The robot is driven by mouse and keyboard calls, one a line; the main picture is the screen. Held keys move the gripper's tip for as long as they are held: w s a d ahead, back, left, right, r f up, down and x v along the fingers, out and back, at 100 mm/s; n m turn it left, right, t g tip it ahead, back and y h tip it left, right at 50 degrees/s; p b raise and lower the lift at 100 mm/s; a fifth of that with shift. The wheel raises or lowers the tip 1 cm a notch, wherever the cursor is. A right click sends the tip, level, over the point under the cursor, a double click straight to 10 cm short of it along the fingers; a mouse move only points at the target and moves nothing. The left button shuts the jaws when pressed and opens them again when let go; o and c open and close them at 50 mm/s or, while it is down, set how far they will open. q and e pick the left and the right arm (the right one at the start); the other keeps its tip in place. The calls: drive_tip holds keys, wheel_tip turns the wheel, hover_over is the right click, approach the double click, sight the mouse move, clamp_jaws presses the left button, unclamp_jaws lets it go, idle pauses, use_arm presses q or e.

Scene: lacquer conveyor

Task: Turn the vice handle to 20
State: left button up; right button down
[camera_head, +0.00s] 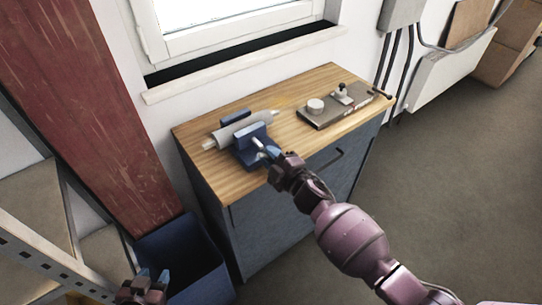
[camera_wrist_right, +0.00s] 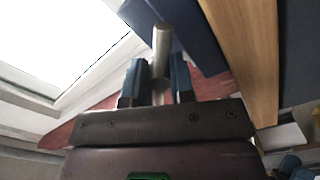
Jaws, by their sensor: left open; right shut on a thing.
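The blue vice (camera_head: 252,143) stands on the left part of the wooden bench top, near its front edge. It clamps or sits against a grey cylinder with pale tapered ends (camera_head: 228,133). My right gripper (camera_head: 276,160) is at the front of the vice, shut on the vice handle. In the right wrist view the handle (camera_wrist_right: 161,42) is a grey metal bar between the two blue fingers (camera_wrist_right: 158,78). The handle is largely hidden by the gripper in the head view. No scale or number is readable. My left gripper (camera_head: 152,279) is open and empty, low at the left, away from the bench.
The bench cabinet (camera_head: 290,215) is dark blue with a wooden top. A grey plate fixture (camera_head: 340,108) with a round knob lies at the top's right end. A blue bin (camera_head: 185,260) and metal shelving (camera_head: 45,245) stand at the left. The floor at right is clear.

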drive_tip(key=shift+m, duration=0.4)
drive_tip(key=shift+m+p, duration=0.55)
drive_tip(key=shift+m, duration=0.25)
drive_tip(key=m+p, duration=0.1)
drive_tip(key=m, duration=0.2)
drive_tip(key=shift+m, duration=0.4)
drive_tip(key=m+p, duration=0.1)
drive_tip(key=m, duration=0.1)
drive_tip(key=shift+m, duration=0.3)
drive_tip(key=m+p, duration=0.1)
drive_tip(key=m, duration=0.2)
drive_tip(key=shift+m, duration=0.3)
drive_tip(key=m, duration=0.3)
drive_tip(key=shift+m, duration=0.3)
drive_tip(key=m, duration=0.2)
drive_tip(key=shift+f+m, duration=0.1)
drive_tip(key=shift+m, duration=0.3)
drive_tip(key=m+b, duration=0.1)
drive_tip(key=m, duration=0.3)
drive_tip(key=shift+m, duration=0.3)
